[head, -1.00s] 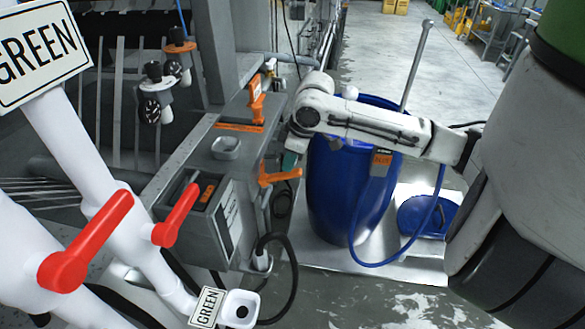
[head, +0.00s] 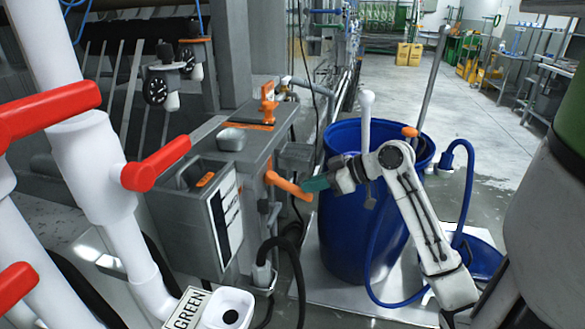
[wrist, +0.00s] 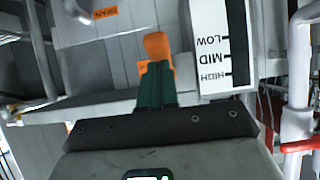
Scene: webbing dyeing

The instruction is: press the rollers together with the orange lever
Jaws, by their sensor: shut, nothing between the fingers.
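The orange lever (head: 288,186) sticks out to the right from the side of the grey machine box, its free end sloping down. In the wrist view the lever (wrist: 157,48) shows just beyond my fingertips, beside the scale. My gripper (head: 316,184) is shut and empty, its teal fingers at the lever's outer end. The fingers (wrist: 157,82) overlap the lever in the wrist view; I cannot tell if they touch it. A second orange lever (head: 268,100) stands upright on top of the box. The rollers cannot be made out.
A scale marked LOW, MID, HIGH (wrist: 219,50) is beside the lever. A blue barrel (head: 345,235) with a hose stands behind my arm. Red-handled white pipes (head: 85,150) fill the left foreground. A black hose (head: 296,275) hangs below the lever. Open floor (head: 400,95) lies behind.

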